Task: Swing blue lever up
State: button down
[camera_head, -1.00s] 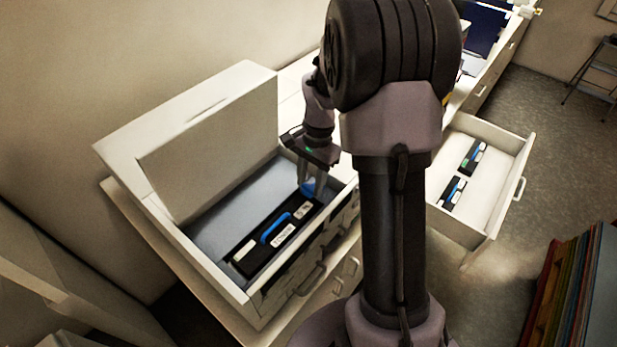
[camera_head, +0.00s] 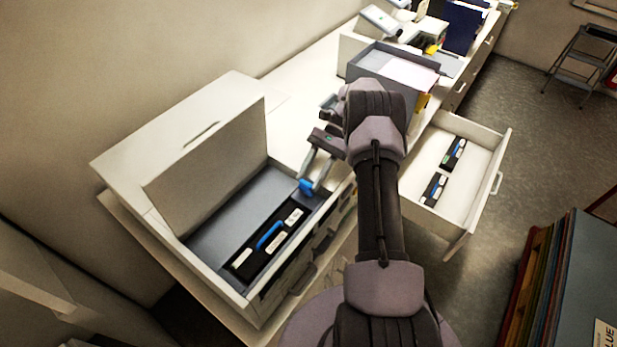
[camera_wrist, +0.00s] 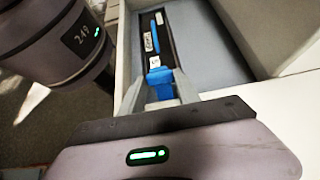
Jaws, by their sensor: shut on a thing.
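The blue lever (camera_head: 305,187) stands at the far right end of a black labelled strip (camera_head: 247,259) inside the open-lidded white cabinet. My gripper (camera_head: 311,184) reaches down from the upper right and is shut on the lever's blue end. In the wrist view the blue end (camera_wrist: 159,77) sits between my fingertips (camera_wrist: 160,92), and the fingers hide part of it. A second blue bar (camera_head: 269,236) lies along the middle of the strip, apart from my gripper.
The raised white lid (camera_head: 210,150) stands behind the strip. An open drawer (camera_head: 470,195) with two black labelled pieces is at the right. A grey tray (camera_head: 385,88) stands on the counter behind my arm. Upright folders (camera_head: 570,280) stand at the lower right.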

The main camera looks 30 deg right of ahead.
jog(key=shift+d+f+y, duration=0.15)
jog(key=shift+d+y, duration=0.05)
jog(key=shift+y, duration=0.2)
jog(key=c, duration=0.9)
grip_release()
jog(key=shift+w, duration=0.1)
